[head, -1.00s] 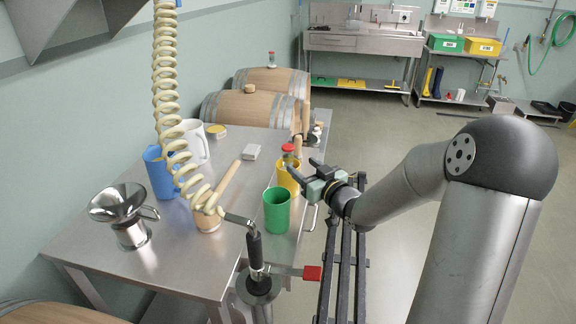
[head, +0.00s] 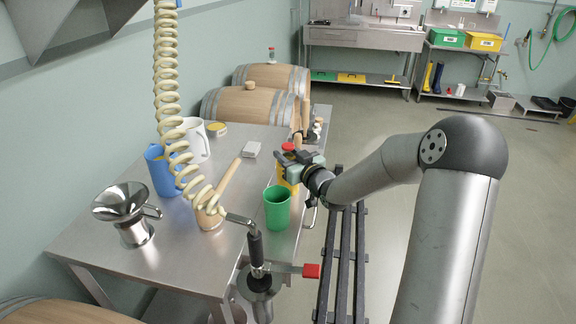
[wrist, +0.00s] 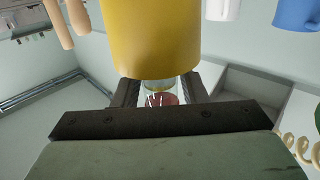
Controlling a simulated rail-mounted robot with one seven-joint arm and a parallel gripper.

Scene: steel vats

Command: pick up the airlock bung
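The airlock bung (head: 288,147) shows in the head view as a red cap above the yellow mug (head: 292,187). Its lower part is hidden, and I cannot tell whether it stands in the mug or behind it. The wrist view is upside down. There the bung's clear body and red cap (wrist: 160,99) project past the edge of the yellow mug (wrist: 150,40). My gripper (head: 289,156) is at the bung, above the mug. In the wrist view its two fingers (wrist: 160,90) are apart, one on each side of the bung. Firm contact cannot be made out.
A green mug (head: 277,210) stands just in front of the yellow one. A wooden-handled tool (head: 228,187), blue jug (head: 160,172), white jug (head: 196,140) and steel funnel (head: 125,205) stand on the steel table (head: 170,265). A coiled hose (head: 166,80) hangs over it. Barrels (head: 250,105) lie behind.

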